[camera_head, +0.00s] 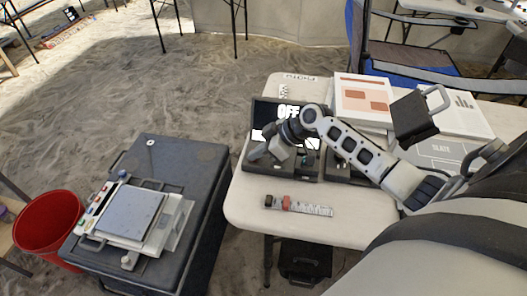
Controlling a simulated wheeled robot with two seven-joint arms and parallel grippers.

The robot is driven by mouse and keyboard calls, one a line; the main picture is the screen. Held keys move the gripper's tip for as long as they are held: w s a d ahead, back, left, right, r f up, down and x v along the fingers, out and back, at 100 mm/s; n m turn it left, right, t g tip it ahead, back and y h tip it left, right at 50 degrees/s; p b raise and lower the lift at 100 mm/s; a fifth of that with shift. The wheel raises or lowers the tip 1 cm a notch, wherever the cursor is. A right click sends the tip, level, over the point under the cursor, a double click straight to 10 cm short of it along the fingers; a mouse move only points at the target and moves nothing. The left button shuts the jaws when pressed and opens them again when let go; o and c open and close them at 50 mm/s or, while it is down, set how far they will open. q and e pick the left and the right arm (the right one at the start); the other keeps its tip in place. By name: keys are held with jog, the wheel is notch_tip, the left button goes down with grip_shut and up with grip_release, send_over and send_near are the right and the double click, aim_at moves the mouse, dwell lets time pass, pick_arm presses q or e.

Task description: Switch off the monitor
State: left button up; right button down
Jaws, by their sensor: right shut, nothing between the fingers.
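The monitor (264,112) stands on the white table and its dark screen shows the word "OFF" in white. Its dark base (252,165) spreads out in front of the screen. My right arm reaches in from the right across the monitor and hides part of its screen and base. My right gripper (262,153) is shut and empty in front of the lower left part of the screen, over the base. I cannot tell whether it touches the monitor. My left gripper is out of view.
The white table (250,207) holds a small ruler-like strip (300,205), white boxes (362,98) and a dark handled block (413,115). A dark case (205,195) with a scale-like device (130,215) stands left, beside a red bin (48,222). The table's front left corner is clear.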

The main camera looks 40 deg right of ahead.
jog(key=shift+w+d+b, duration=0.4)
jog(key=shift+w, duration=0.05)
jog(key=shift+w+d+r, duration=0.1)
jog(key=shift+r, duration=0.1)
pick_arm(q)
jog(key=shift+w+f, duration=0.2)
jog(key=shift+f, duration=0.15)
pick_arm(e)
notch_tip(320, 180, up, 3)
jog(key=p, duration=0.2)
jog(key=shift+p, duration=0.3)
jog(key=shift+a+r+p, duration=0.25)
jog(key=shift+r+p, duration=0.6)
jog(key=shift+r, duration=0.05)
jog(key=shift+s+d+r+b, duration=0.2)
jog(key=shift+s+d+b, duration=0.3)
jog(key=shift+s, duration=0.3)
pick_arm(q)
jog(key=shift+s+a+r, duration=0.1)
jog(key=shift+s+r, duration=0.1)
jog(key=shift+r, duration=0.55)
pick_arm(e)
jog(key=s+a+v, duration=0.1)
jog(key=v, duration=0.7)
